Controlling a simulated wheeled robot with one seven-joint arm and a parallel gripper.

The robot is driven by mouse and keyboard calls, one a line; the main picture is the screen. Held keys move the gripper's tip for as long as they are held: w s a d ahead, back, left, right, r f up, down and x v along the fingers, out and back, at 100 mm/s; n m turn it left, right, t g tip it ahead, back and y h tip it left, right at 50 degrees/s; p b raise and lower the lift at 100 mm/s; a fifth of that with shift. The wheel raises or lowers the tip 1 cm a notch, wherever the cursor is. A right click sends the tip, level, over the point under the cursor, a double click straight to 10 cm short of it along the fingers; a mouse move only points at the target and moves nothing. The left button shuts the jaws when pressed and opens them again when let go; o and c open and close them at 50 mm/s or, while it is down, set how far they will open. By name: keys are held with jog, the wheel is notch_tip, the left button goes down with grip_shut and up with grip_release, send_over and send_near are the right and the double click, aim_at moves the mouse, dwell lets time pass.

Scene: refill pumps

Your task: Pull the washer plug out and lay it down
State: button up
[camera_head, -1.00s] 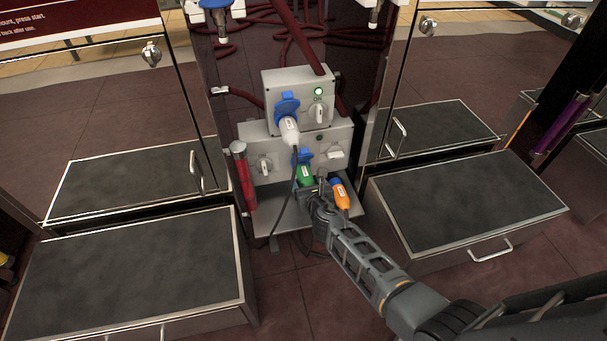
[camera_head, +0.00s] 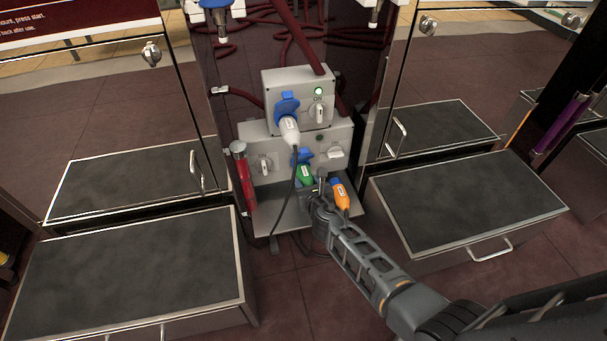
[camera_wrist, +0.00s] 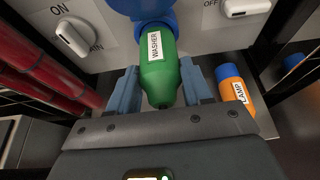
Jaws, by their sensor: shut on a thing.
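The washer plug (camera_head: 305,174) is green with a white label reading WASHER in the wrist view (camera_wrist: 158,75). It points up into a blue socket (camera_wrist: 150,15) on the lower grey box, and its top end is hidden there. My gripper (camera_wrist: 160,78) has one finger on each side of the green body and is shut on it. In the head view my gripper (camera_head: 318,195) is at the plug's lower end, partly hiding it.
An orange LAMP plug (camera_head: 340,193) lies on the shelf (camera_head: 262,222), close right of my gripper. A white plug (camera_head: 289,131) sits in the upper box, its dark cable hanging down left. Knobs (camera_head: 264,166) flank the socket. A red cylinder (camera_head: 243,180) stands left.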

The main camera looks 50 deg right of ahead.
jog(key=s+a, duration=0.3)
jog(key=s, duration=0.2)
jog(key=shift+a, duration=0.2)
dwell(1.1)
dwell(0.4)
